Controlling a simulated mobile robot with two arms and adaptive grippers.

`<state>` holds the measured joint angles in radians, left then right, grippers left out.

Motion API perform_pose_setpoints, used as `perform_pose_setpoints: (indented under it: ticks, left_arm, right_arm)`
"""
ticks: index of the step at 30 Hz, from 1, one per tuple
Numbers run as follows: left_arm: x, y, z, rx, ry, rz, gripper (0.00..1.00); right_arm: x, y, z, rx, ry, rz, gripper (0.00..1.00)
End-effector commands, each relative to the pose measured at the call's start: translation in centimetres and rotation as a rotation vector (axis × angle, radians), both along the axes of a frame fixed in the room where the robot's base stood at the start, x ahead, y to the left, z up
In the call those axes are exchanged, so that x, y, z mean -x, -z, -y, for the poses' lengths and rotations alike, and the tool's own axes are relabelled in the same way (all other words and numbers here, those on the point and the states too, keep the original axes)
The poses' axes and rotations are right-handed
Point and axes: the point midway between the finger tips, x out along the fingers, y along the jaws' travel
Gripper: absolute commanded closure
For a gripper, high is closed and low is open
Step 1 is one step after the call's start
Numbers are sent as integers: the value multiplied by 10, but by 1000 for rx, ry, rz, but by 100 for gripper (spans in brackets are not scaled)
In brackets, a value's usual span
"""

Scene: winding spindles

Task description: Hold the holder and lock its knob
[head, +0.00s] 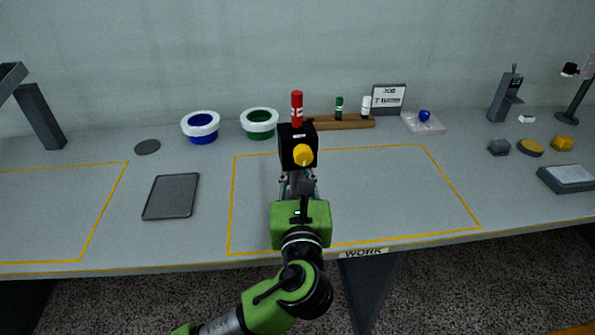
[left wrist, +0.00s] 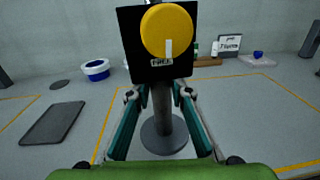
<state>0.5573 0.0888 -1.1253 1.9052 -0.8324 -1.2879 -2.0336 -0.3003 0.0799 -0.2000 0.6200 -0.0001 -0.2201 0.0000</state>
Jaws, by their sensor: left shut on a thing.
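The holder is a black block (head: 285,150) on a grey post with a round base (left wrist: 164,137), standing upright in the outlined middle area. A yellow knob (head: 303,155) is on its near face. In the left wrist view the knob (left wrist: 168,32) has a white mark pointing down, above a small label that seems to read "FREE". A red spindle (head: 297,108) stands on top of the block. My left gripper (head: 298,180) is shut on the post just below the block; its fingers (left wrist: 161,97) flank the post in the left wrist view. My right gripper is not in view.
A dark tray (head: 172,196) lies left. A sign (head: 389,98) stands at the back. The outlined area right of the holder is clear.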

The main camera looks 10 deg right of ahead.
Motion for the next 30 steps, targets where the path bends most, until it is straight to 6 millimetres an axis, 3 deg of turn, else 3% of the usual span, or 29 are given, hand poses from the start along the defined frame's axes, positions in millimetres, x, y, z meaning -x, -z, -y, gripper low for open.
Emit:
perform_pose_setpoints:
  ticks: [30]
  left_arm:
    - [-59, 48, 7, 1, 1, 7, 100]
  right_arm:
    - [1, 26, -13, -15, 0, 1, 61]
